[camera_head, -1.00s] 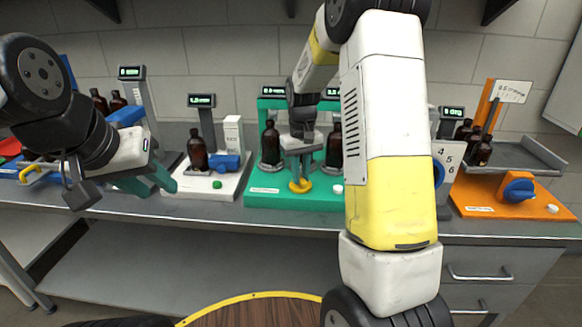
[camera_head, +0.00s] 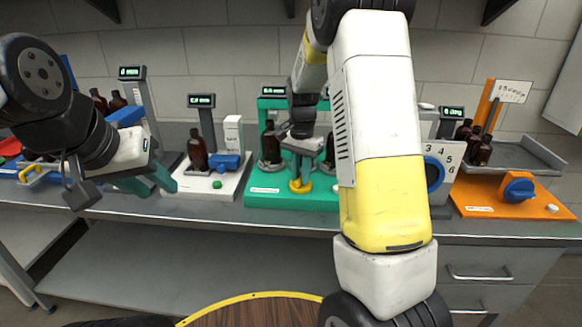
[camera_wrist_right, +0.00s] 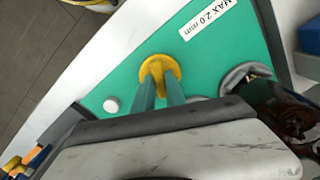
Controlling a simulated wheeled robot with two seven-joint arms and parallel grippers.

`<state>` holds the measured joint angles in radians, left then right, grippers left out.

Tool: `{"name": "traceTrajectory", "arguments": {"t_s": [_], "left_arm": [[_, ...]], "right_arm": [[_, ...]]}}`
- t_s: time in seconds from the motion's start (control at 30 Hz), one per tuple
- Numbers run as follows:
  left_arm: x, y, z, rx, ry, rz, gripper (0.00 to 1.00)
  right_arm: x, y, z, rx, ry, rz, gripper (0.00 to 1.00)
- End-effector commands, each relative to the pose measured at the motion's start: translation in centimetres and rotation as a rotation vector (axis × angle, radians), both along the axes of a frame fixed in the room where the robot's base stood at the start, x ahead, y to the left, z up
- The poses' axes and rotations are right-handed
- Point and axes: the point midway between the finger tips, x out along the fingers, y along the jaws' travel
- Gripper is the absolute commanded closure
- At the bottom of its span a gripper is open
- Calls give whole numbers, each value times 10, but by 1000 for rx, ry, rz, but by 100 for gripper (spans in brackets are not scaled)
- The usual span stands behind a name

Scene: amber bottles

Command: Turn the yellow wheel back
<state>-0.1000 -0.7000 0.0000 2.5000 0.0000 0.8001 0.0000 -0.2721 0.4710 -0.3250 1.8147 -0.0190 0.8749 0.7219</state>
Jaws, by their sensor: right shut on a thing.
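The yellow wheel (camera_head: 300,187) sits low at the front of the green stand (camera_head: 262,197), below its two bottle places. My right gripper (camera_head: 302,174) reaches down to it from above and is shut on its raised part. In the right wrist view, the two green fingers (camera_wrist_right: 160,86) meet the yellow wheel (camera_wrist_right: 170,66) close together. Amber bottles stand on the green stand, one at left (camera_head: 270,142) and one at right, partly hidden by my right arm. My left gripper (camera_head: 150,182) is away at the left, apart from the wheel; its finger gap is unclear.
A white button (camera_wrist_right: 111,105) lies beside the wheel. A white stand with a blue part (camera_head: 226,164) is to the left. A grey unit with a blue dial (camera_head: 434,173) and an orange stand (camera_head: 480,200) are to the right. My right arm blocks part of the view.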

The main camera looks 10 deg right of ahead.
Motion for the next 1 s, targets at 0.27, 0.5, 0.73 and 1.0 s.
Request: {"name": "traceTrajectory", "arguments": {"t_s": [0.27, 0.5, 0.73, 1.0], "left_arm": [[0, 0, 0, 0, 0, 0, 64], [0, 0, 0, 0, 0, 0, 64], [0, 0, 0, 0, 0, 0, 64], [0, 0, 0, 0, 0, 0, 64]], "right_arm": [[1, 0, 1, 0, -4, -263, 100], [1, 0, 1, 1, -5, -491, 100], [1, 0, 1, 0, -5, -707, 100], [1, 0, 1, 1, -4, -927, 100]]}}
